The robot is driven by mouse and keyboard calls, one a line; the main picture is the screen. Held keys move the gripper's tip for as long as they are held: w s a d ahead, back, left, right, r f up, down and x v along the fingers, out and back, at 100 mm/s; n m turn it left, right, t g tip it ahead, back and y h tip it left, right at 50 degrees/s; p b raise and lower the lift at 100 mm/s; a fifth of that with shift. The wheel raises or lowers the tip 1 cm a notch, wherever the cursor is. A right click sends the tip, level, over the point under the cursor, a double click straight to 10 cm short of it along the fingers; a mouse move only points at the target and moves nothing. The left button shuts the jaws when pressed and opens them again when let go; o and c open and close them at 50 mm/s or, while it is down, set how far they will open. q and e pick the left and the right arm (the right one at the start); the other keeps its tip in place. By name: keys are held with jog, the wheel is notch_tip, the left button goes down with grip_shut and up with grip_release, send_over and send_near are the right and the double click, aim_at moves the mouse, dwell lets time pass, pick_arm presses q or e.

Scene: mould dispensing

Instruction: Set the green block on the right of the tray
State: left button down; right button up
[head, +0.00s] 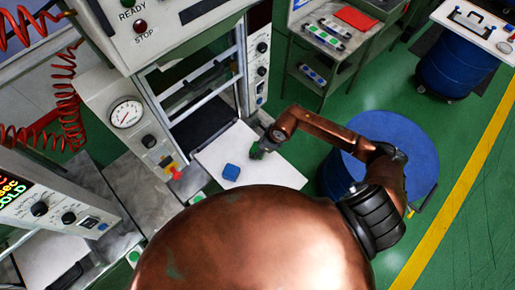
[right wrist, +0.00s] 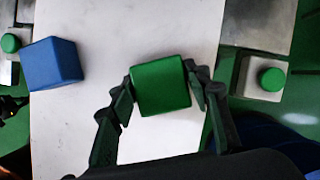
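The green block (right wrist: 162,85) sits between the two fingers of my right gripper (right wrist: 161,88) in the right wrist view, with a finger against each side. In the head view the right gripper (head: 263,148) and the green block (head: 257,153) are over the right part of the white tray (head: 275,174). I cannot tell whether the block touches the tray. The blue block (head: 231,172) rests on the tray to the left of the green one; it also shows in the right wrist view (right wrist: 52,63). My left gripper is not in view.
The tray lies in front of a press machine (head: 205,100) with a gauge and knobs. A blue drum (head: 400,145) stands to the right, behind my right arm. Green buttons (right wrist: 271,79) flank the tray. The tray's near part is bare.

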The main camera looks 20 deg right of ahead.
jog(key=o, duration=0.3)
jog(key=shift+o, duration=0.2)
jog(key=shift+r, duration=0.15)
jog(key=b+v, duration=0.1)
jog(key=v, duration=1.1)
jog(key=shift+a, duration=0.1)
